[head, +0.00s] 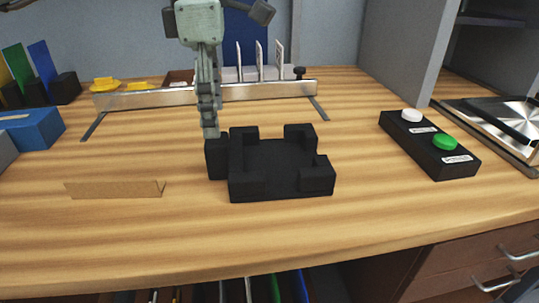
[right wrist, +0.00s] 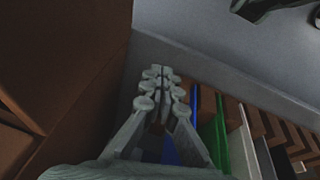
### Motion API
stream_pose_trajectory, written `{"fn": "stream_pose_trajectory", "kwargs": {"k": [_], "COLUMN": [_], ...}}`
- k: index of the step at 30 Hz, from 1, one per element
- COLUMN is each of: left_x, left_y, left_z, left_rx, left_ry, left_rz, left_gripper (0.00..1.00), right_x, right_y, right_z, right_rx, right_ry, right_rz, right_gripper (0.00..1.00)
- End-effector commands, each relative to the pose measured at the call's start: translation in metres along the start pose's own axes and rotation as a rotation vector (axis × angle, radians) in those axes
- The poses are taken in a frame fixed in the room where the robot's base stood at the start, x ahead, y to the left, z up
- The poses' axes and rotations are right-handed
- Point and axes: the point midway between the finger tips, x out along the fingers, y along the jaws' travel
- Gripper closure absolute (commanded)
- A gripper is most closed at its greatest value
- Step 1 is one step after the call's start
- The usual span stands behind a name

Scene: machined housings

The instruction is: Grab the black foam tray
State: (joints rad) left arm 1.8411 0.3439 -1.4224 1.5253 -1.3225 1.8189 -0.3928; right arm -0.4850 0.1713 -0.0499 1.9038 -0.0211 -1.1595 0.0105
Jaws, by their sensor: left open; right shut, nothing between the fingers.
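The black foam tray (head: 280,187) lies on the wooden table in the middle of the head view, with raised corner blocks and a recessed centre. My left gripper (head: 211,132) points down at the tray's left side. Its jaws are open, though seen edge-on here. A dark block (head: 217,160) sits right below the fingertips, against the tray's left edge; I cannot tell whether it is part of the tray or whether the fingers touch it. My right gripper (right wrist: 160,75) is shut and empty in the right wrist view, away from the tray.
A button box (head: 430,143) with white and green buttons lies to the right. A cardboard strip (head: 115,189) lies left of the tray. A metal rail (head: 265,92) crosses behind. A blue box (head: 33,130) is at far left. Coloured files (right wrist: 215,135) stand beside my right gripper.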

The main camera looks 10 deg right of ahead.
Motion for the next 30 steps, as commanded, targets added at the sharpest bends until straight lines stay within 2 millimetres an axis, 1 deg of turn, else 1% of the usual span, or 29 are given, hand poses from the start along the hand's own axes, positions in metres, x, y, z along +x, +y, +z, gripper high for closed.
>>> {"fn": "stream_pose_trajectory", "kwargs": {"k": [6, 10, 13, 19, 20, 30], "left_x": [0.030, 0.046, 0.052, 0.053, 0.052, 0.052], "left_y": [-0.008, -0.008, -0.008, -0.008, -0.008, -0.008], "left_z": [-0.002, -0.001, -0.001, -0.001, -0.001, -0.001], "left_rx": [0.002, 0.001, 0.001, 0.001, 0.001, 0.001], "left_ry": [0.000, -0.002, -0.002, -0.003, -0.003, -0.003], "left_rz": [-0.003, -0.002, -0.002, -0.001, -0.001, -0.001], "left_gripper": [0.33, 0.33, 0.33, 0.33, 0.35, 0.77], "right_x": [0.007, 0.011, 0.012, 0.012, 0.012, 0.012], "right_y": [-0.001, -0.002, -0.003, -0.003, -0.003, -0.003], "right_z": [0.003, 0.004, 0.004, 0.005, 0.005, 0.005], "right_rx": [0.002, 0.003, 0.003, 0.003, 0.003, 0.003], "right_ry": [-0.006, -0.005, -0.005, -0.005, -0.005, -0.005], "right_rz": [-0.006, -0.008, -0.009, -0.009, -0.010, -0.009], "right_gripper": [1.00, 1.00, 1.00, 1.00, 1.00, 1.00]}}
